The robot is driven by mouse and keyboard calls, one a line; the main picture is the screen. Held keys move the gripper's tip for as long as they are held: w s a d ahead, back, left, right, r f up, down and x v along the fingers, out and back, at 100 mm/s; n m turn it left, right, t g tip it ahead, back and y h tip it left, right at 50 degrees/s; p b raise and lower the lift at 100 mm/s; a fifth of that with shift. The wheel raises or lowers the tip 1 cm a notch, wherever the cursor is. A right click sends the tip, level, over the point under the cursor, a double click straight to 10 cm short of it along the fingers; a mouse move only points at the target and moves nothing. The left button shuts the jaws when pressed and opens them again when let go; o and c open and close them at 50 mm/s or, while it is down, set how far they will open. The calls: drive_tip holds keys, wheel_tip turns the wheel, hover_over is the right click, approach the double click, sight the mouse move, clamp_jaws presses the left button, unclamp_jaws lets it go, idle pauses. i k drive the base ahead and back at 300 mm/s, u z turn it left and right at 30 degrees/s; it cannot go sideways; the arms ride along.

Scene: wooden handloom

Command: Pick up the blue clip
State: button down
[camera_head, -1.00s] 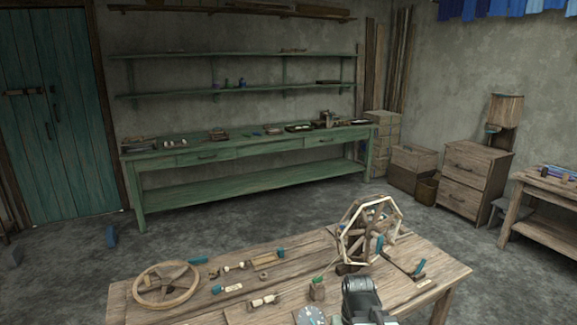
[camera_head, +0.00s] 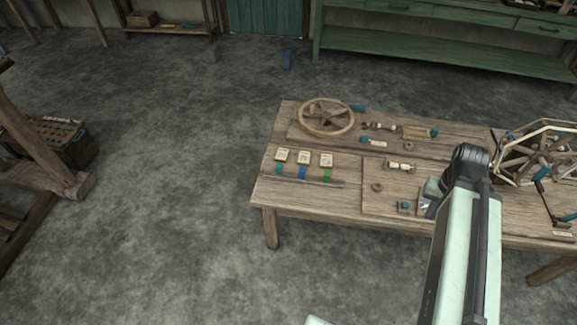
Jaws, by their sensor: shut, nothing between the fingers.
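The blue clip (camera_head: 302,173) lies near the front left of the wooden table, below a small pale tag. It is the middle one of three clips in a row, between a teal clip (camera_head: 278,169) and a green clip (camera_head: 327,176). My arm rises from the lower right of the view, over the table's front edge, well to the right of the clips. The fingers of my gripper cannot be made out. Nothing covers the blue clip.
The wooden table (camera_head: 330,199) also holds a spoked wheel (camera_head: 326,129), several small wooden parts and a large reel (camera_head: 540,155) at right. A green bench (camera_head: 400,43) stands behind. A loom frame (camera_head: 45,150) is at left. The floor left of the table is open.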

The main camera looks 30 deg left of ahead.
sight(302, 168)
drive_tip(key=u, duration=1.05)
drive_tip(key=k, duration=0.45)
drive_tip(key=u, duration=0.6)
drive_tip(key=i, duration=1.25)
drive_tip(key=u, duration=0.65)
drive_tip(key=i, duration=0.35)
drive_tip(key=u, duration=0.05)
